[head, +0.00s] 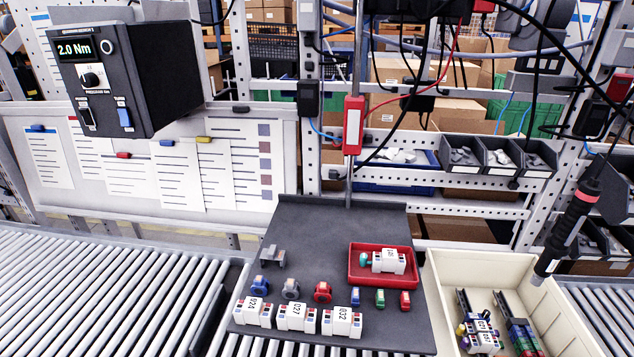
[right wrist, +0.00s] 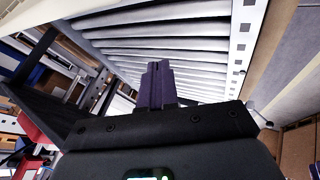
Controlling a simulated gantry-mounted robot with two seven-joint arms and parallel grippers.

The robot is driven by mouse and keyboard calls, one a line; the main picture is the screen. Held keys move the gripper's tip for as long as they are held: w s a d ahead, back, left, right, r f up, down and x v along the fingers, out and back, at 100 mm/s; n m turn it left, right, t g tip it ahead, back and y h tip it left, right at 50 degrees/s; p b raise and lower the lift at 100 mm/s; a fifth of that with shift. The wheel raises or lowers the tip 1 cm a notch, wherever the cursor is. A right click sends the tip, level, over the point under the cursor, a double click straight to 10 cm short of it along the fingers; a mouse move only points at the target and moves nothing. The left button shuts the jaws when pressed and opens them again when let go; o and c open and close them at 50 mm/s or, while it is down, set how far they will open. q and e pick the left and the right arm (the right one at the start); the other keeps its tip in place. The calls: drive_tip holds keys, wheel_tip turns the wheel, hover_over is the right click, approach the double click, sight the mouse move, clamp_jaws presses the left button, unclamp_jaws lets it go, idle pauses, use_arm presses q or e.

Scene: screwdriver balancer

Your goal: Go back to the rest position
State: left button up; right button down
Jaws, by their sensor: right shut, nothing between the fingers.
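My right gripper (right wrist: 157,85) shows in the right wrist view with its dark fingers together and nothing between them. Roller conveyor bars (right wrist: 165,45) lie beyond the fingertips. Neither gripper shows in the head view. The screwdriver (head: 570,225) hangs on its dark cable at the right of the head view, tilted, above the cream bin (head: 436,290). The torque controller box (head: 120,75) at upper left reads 2.0 Nm.
A dark work mat (head: 295,225) holds a red tray (head: 356,280) with a white block, numbered white blocks (head: 296,316) and small coloured parts. Roller conveyors (head: 90,290) flank it. Shelving with cables stands behind. The bin holds assembled rails.

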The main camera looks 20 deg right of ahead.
drive_tip(key=s+a+m+g+h, duration=0.1)
drive_tip(key=s+a+m+g, duration=0.3)
drive_tip(key=s+a+m, duration=0.65)
drive_tip(key=a+f+n+b, duration=0.2)
drive_tip(key=a+f+b, duration=0.1)
drive_tip(key=f+b, duration=0.75)
wheel_tip(320, 180, up, 36)
drive_tip(key=p, duration=3.5)
drive_tip(key=shift+s+a, duration=0.15)
drive_tip(key=shift+s, duration=0.1)
drive_tip(key=shift+f+m, duration=0.15)
drive_tip(key=shift+m, duration=0.1)
